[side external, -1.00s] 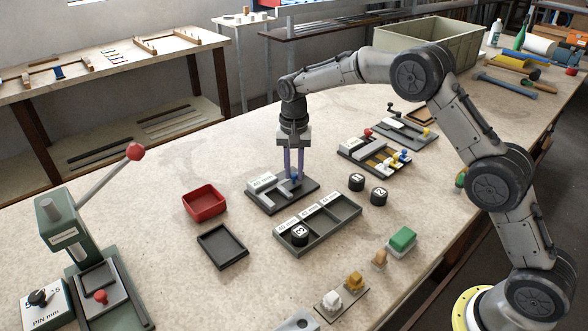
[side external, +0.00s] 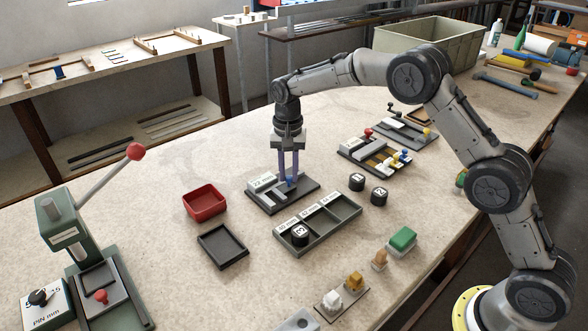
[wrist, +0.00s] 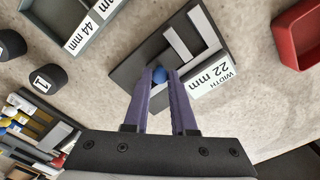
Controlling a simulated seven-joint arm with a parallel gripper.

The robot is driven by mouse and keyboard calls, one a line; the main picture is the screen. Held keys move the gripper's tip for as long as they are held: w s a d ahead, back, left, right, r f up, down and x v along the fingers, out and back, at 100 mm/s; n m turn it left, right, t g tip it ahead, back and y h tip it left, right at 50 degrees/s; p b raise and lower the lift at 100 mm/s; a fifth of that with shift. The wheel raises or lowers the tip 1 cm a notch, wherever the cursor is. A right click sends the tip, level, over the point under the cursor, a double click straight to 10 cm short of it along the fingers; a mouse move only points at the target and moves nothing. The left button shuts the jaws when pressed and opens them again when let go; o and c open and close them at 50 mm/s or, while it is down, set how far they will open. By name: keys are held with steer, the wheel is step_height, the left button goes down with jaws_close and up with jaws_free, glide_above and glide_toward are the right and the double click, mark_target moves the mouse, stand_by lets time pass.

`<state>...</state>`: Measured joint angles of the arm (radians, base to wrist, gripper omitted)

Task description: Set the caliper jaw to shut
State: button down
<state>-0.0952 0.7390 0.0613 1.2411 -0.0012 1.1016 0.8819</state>
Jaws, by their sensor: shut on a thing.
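The caliper is a dark base plate (side external: 306,193) with light grey jaws and a white label (side external: 262,182). In the wrist view its label (wrist: 211,80) reads "WIDTH 22 mm". The sliding jaw (wrist: 184,49) carries a blue knob (wrist: 159,73) and stands apart from the fixed jaw (wrist: 202,27), with a dark gap between them. My gripper (side external: 288,178) points down over the plate, its purple fingers shut on the blue knob. The fingers also show in the wrist view (wrist: 160,88), one on each side of the knob.
A red bin (side external: 205,202) and a dark tray (side external: 222,246) stand left of the caliper. A divided tray (side external: 345,210) lies in front, with black numbered cylinders (side external: 379,195) beside it. A rack with coloured knobs (side external: 374,156) is behind right.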

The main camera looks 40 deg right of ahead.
mark_target(281, 190)
steer(key=shift+a, duration=1.4)
steer(key=c, duration=0.7)
jaws_free()
steer(key=shift+c, duration=0.2)
steer(key=shift+r, duration=0.1)
steer(key=shift+r, duration=0.3)
step_height(281, 190, up, 13)
steer(key=shift+d, duration=0.1)
